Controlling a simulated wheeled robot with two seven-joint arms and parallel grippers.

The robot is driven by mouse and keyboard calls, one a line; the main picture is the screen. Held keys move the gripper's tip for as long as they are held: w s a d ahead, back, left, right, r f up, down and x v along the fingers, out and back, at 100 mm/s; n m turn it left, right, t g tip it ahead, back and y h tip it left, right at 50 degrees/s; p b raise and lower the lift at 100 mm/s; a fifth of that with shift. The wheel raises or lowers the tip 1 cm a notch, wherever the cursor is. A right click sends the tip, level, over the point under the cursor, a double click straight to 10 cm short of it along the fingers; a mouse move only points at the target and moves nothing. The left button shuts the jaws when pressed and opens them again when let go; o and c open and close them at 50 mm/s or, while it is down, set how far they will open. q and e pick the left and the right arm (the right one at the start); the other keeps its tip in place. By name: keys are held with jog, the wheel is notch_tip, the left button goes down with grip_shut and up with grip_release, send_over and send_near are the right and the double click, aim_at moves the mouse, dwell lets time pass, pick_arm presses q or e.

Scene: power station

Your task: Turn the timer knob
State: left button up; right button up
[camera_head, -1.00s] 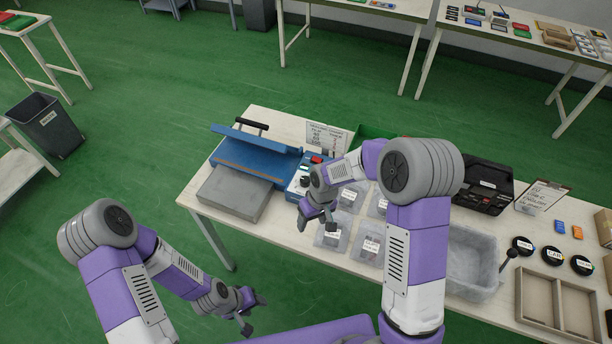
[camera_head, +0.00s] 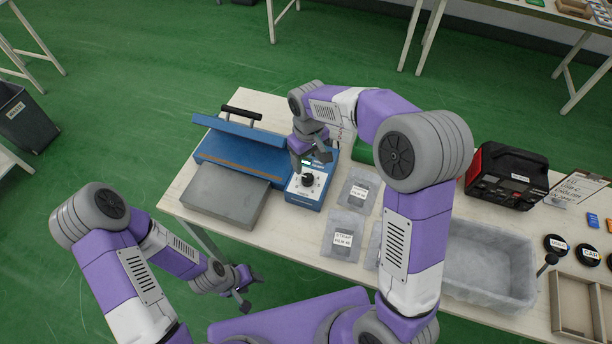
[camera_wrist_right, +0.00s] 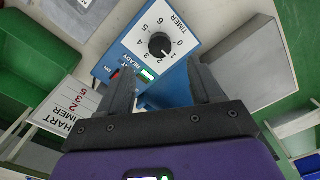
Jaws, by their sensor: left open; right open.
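The black round timer knob (camera_head: 308,180) sits on the white dial face of a blue control box (camera_head: 301,198). In the right wrist view the knob (camera_wrist_right: 160,45) is ringed by the numbers 0 to 6 under the word TIMER. A small white mark on it seems to point near the 1. My right gripper (camera_head: 313,160) is open and empty above the box, just behind the knob. In the right wrist view its two fingers (camera_wrist_right: 158,76) lie either side of the knob's line, apart from it. My left gripper (camera_head: 252,288) is open and empty, off the table's front edge.
A blue press with a raised lid (camera_head: 240,145) and a grey plate (camera_head: 225,195) stand left of the box. Labelled film bags (camera_head: 343,232) lie to its right.

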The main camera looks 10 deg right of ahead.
aim_at(308, 178)
jog(key=shift+w+f, duration=0.1)
jog(key=shift+f, duration=0.5)
notch_tip(308, 178, down, 7)
jog(key=shift+f+b, duration=0.15)
jog(key=shift+b, duration=0.9)
pick_arm(q)
notch_tip(308, 178, down, 3)
jog(key=shift+w+r, duration=0.1)
pick_arm(e)
jog(key=c, duration=1.1)
jog(key=shift+o, duration=0.2)
pick_arm(q)
jog(key=shift+r, duration=0.1)
